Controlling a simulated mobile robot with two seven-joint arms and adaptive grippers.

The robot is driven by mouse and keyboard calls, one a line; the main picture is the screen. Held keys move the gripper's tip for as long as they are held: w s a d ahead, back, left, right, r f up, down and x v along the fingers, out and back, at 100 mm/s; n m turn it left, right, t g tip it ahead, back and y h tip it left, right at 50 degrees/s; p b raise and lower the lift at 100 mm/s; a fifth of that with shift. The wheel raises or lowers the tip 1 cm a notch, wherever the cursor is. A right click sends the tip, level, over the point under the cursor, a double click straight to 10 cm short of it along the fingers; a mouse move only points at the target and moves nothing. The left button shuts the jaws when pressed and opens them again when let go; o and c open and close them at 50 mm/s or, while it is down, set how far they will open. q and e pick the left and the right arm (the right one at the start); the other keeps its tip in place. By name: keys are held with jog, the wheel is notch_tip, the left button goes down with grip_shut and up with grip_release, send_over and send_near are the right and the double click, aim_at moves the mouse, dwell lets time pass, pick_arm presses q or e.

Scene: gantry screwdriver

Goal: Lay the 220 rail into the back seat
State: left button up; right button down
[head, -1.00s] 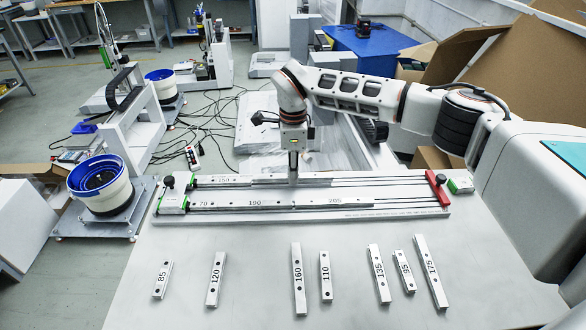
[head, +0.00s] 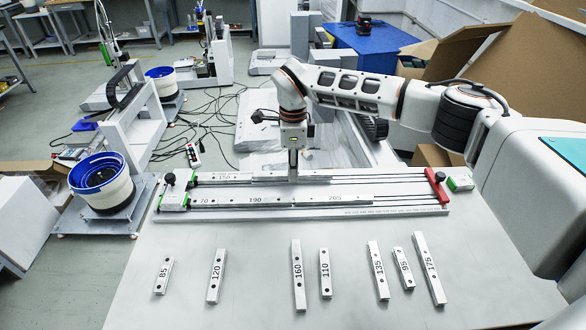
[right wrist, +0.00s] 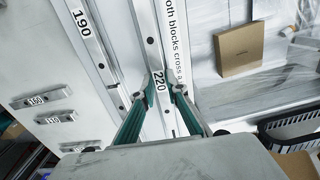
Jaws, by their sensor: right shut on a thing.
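The long fixture (head: 400,212) lies across the far part of the table, with a front seat and a back seat. The front seat holds rails marked 70, 190 (head: 254,200) and 205 (head: 335,198). The back seat has a rail marked 150 (head: 224,178) at its left part. My right gripper (head: 292,174) points down over the back seat, just right of the 150 rail. In the right wrist view its fingers (right wrist: 160,92) are shut on the 220 rail (right wrist: 151,55), which lines up along the back seat. I cannot tell whether it is fully seated. My left gripper is out of view.
Loose rails marked 85 (head: 163,276), 120 (head: 216,276), 160 (head: 298,275), 110 (head: 325,273), 135 (head: 378,270), 95 (head: 404,268) and 175 (head: 429,268) lie apart on the near table. A red block (head: 437,188) stands at the fixture's right end.

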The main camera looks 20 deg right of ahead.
jog(key=shift+f, duration=0.45)
jog(key=c, duration=1.9)
grip_release()
jog(key=shift+f, duration=0.1)
notch_tip(320, 180, up, 12)
jog(key=shift+r, duration=0.1)
